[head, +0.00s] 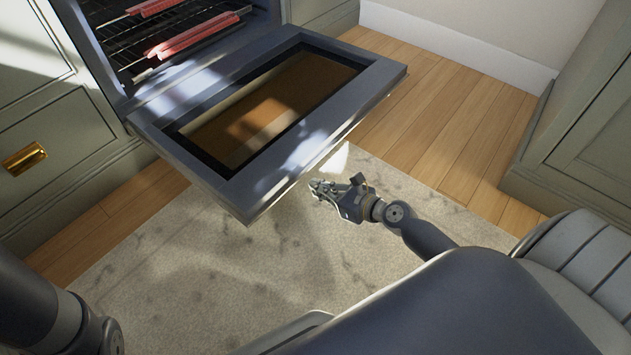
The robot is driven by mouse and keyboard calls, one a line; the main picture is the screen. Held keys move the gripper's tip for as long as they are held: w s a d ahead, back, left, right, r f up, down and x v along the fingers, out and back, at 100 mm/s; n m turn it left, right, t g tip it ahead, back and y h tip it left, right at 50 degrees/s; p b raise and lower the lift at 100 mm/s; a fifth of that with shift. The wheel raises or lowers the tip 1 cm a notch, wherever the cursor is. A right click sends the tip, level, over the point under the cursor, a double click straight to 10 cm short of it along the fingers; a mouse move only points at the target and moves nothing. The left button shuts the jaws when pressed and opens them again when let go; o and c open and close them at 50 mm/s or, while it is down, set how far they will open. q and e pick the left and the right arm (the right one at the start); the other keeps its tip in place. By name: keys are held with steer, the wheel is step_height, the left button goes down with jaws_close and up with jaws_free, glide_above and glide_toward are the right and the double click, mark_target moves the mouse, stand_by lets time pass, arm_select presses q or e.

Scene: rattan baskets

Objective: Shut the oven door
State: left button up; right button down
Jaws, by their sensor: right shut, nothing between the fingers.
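The oven door (225,180) is folded down and stands wide open in the head view, a grey frame around a brown glass pane. The oven cavity (125,45) behind it is exposed, with dark wire racks and red strips on the rack fronts. My right gripper (318,187) is shut and empty. It is beside the door's outer edge, near its right half; I cannot tell whether it touches the door. My left arm shows at the lower left, but its gripper is out of view.
A patterned rug (240,270) covers the wooden floor (440,120) below the door. A cabinet with a brass handle (24,158) stands left of the oven. Another cabinet (585,130) stands at the right. Floor right of the door is clear.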

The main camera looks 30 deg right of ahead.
steer(key=shift+w+a+r+p, duration=0.15)
steer(key=shift+w+r, duration=0.1)
steer(key=shift+r, duration=0.3)
steer(key=shift+w+a+r+p, duration=0.1)
steer(key=shift+w+r+p, duration=0.1)
steer(key=shift+r, duration=0.4)
steer(key=shift+w+a+r+p, duration=0.1)
steer(key=shift+w+r, duration=0.15)
steer(key=shift+r, duration=0.3)
steer(key=shift+r, duration=0.1)
